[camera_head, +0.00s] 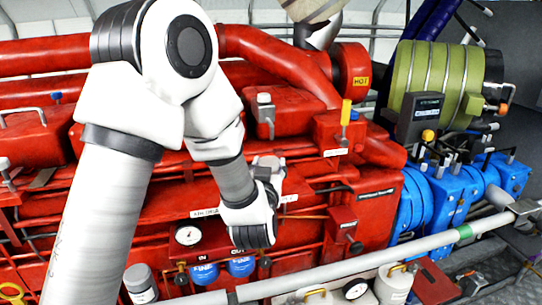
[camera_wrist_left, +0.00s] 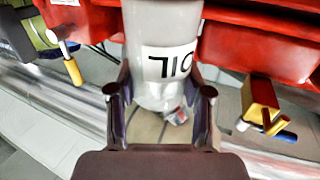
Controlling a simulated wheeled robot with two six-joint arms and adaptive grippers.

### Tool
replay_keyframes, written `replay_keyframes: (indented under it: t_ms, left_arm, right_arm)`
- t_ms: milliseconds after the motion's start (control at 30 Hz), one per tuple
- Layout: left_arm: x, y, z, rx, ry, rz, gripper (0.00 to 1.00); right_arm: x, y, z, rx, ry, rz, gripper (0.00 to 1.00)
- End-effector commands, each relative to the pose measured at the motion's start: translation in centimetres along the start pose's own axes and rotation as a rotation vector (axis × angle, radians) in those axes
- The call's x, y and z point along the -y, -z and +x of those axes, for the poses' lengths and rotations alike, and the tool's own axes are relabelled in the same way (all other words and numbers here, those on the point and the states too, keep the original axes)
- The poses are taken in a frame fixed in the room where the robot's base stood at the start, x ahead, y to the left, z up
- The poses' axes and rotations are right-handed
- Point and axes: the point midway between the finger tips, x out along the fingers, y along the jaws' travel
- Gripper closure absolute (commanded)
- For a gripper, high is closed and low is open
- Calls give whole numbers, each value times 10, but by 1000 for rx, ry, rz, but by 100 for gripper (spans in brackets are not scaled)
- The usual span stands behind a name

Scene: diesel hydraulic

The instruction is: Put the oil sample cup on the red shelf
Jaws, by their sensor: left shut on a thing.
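The oil sample cup (camera_wrist_left: 163,50) is a pale grey-white cylinder with a white label reading OIL, upside down in the left wrist view. My left gripper (camera_wrist_left: 163,108) is shut on it, with one dark finger on each side. In the head view my left gripper (camera_head: 270,185) is in front of the red engine, partly hidden by my own wrist. The grey-white cup top (camera_head: 267,162) seems to show just above it. A red ledge with white label strips (camera_head: 287,198) runs behind the gripper; I cannot tell for sure that it is the red shelf. My right gripper is not seen.
A yellow-handled valve (camera_head: 345,112) stands to the right. A grey pipe (camera_head: 370,263) crosses in front. A lidded jar (camera_head: 140,284) is at the lower left. Blue pumps (camera_head: 450,195) are at the right.

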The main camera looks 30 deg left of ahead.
Motion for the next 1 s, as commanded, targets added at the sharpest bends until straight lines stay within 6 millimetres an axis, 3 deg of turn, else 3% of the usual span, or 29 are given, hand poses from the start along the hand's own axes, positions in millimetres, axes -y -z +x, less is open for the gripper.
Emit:
replay_keyframes:
  t_ms: [433, 533, 933, 967, 1000]
  left_arm:
    - [1, 3, 66, 3, 1, 2, 85]
    - [0, -9, 64, 2, 1, 3, 85]
    - [0, -18, 64, 0, 0, 1, 85]
    - [0, -17, 64, 0, 0, 1, 47]
    - [0, -16, 64, 0, 0, 1, 33]
  right_arm:
    - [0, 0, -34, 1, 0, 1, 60]
    - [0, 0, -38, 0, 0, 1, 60]
    - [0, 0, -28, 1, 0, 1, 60]
    - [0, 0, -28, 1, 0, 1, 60]
    - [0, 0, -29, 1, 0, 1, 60]
